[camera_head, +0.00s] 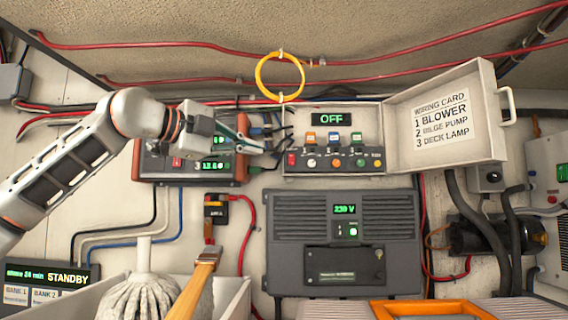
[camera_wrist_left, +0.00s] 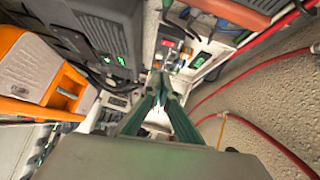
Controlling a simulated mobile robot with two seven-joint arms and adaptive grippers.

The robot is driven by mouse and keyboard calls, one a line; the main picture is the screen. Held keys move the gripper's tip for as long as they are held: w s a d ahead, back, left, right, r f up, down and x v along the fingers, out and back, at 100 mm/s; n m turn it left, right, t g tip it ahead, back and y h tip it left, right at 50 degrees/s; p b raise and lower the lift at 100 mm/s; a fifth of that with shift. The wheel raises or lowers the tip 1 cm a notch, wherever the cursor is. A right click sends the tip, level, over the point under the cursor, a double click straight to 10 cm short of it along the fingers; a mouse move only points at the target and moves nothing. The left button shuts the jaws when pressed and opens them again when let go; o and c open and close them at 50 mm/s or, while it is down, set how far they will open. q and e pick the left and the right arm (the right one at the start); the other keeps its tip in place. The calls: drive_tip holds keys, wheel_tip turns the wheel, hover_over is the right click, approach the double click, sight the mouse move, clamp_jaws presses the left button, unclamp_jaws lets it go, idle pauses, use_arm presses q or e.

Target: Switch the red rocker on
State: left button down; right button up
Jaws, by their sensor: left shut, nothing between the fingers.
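A small red rocker (camera_head: 292,160) sits at the left end of the control row on an open switch box (camera_head: 333,184). The box's display (camera_head: 331,119) reads OFF. To the rocker's right are several coloured parts and round knobs. My left gripper (camera_head: 262,149) comes in from the left, shut and empty, its fingers just left of the box and pointing toward the rocker. Whether it touches anything is unclear. In the left wrist view the shut green fingers (camera_wrist_left: 158,82) point toward the panel; a small red part shows beyond them. My right gripper is not in view.
The box's lid (camera_head: 445,119) is open to the right with a wiring card. A red-ended device (camera_head: 193,168) lies behind my left wrist. A grey inverter (camera_head: 343,268) is below the box. A yellow ring (camera_head: 262,76) hangs above. Cables run between them.

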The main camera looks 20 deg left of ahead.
use_arm(q)
drive_tip(key=shift+s, duration=0.15)
drive_tip(key=p, duration=0.4)
approach(292, 159)
drive_tip(key=w+d+f, duration=0.1)
drive_tip(key=w+d, duration=0.3)
drive_tip(key=shift+w+f+p, duration=0.3)
drive_tip(key=shift+w+f, duration=0.05)
drive_tip(key=shift+w, duration=0.25)
drive_tip(key=shift+f, duration=0.1)
